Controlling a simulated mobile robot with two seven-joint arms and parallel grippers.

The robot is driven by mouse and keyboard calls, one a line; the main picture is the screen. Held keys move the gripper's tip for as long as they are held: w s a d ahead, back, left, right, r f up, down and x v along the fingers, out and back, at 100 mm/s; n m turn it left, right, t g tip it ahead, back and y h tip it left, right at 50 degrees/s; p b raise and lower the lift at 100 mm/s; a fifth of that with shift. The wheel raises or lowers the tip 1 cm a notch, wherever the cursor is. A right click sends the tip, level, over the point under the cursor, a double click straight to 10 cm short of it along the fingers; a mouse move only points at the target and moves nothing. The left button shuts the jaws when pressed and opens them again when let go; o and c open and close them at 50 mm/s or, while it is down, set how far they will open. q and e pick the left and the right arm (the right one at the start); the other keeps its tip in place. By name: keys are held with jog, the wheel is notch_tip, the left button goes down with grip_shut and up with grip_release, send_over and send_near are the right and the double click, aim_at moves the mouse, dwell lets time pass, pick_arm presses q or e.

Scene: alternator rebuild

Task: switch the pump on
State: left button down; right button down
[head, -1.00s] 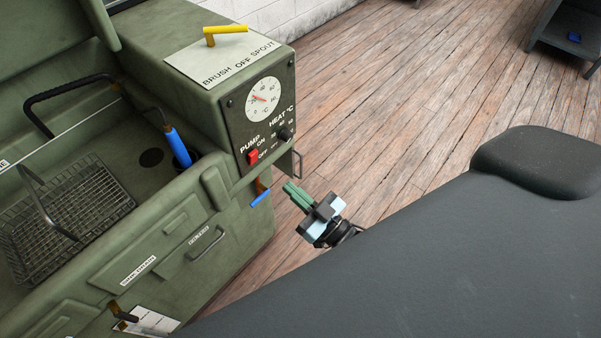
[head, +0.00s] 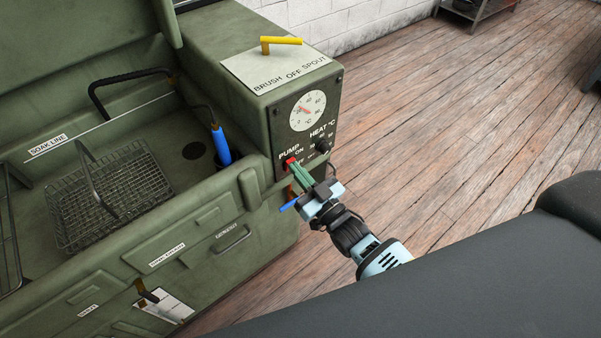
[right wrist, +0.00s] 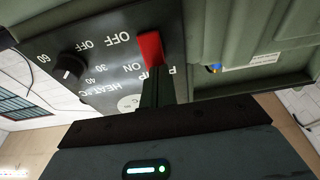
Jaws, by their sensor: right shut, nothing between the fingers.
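The red pump switch (head: 290,161) sits on the dark control panel (head: 330,112) of the green washer, under the PUMP label. My right gripper (head: 293,168) is shut and empty, with its green fingertips at the switch. In the right wrist view the red switch (right wrist: 150,48) stands right at the tips of the fingers (right wrist: 153,82), between the OFF and ON labels. I cannot tell whether the tips touch it or which way the rocker is set. My left gripper does not show.
The heat knob (head: 322,147) is just right of the switch. A yellow handle (head: 281,42) is on top of the box. A wire basket (head: 110,200) and a blue-handled brush (head: 221,145) are in the tub.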

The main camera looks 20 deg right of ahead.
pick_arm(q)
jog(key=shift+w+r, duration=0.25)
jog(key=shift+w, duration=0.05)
pick_arm(e)
jog(key=shift+w+r, duration=0.1)
jog(key=shift+r, duration=0.3)
dwell(0.4)
jog(key=shift+w+a+r, duration=0.15)
jog(key=shift+w+r, duration=0.1)
jog(key=shift+r, duration=0.2)
pick_arm(q)
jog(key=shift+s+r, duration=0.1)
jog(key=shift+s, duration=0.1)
jog(key=shift+p, duration=0.3)
